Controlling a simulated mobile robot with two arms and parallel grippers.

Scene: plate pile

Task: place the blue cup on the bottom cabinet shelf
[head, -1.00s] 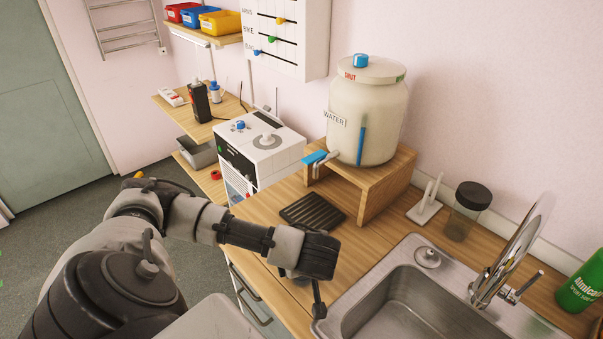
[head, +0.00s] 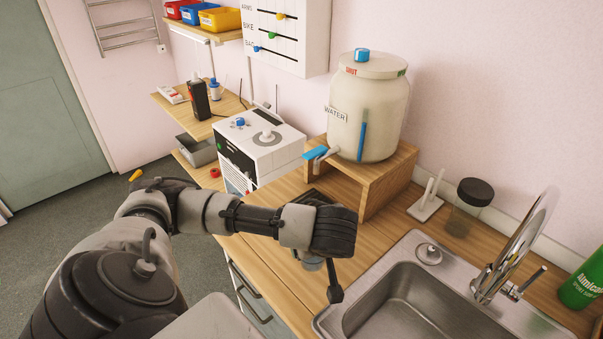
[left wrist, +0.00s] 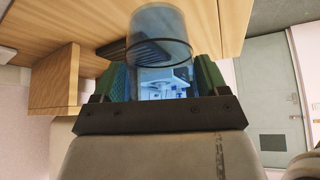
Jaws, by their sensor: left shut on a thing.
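The blue cup (left wrist: 160,35) is see-through and sits between the two fingers of my left gripper (left wrist: 158,85) in the left wrist view. The gripper is shut on it. In the head view my left gripper (head: 325,238) is over the wooden counter, left of the sink and in front of the water jar's stand. A small bit of the cup (head: 312,264) shows below it; the rest is hidden by the hand. Drawer or cabinet fronts with handles (head: 250,296) show under the counter. I cannot make out a bottom cabinet shelf. My right gripper is not in view.
The water jar (head: 368,108) stands on a wooden stand (head: 385,186) behind my gripper. The steel sink (head: 395,310) and tap (head: 515,250) are to the right. A white machine (head: 258,148) and wall shelves (head: 225,118) are to the left. Floor (head: 70,228) is clear at left.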

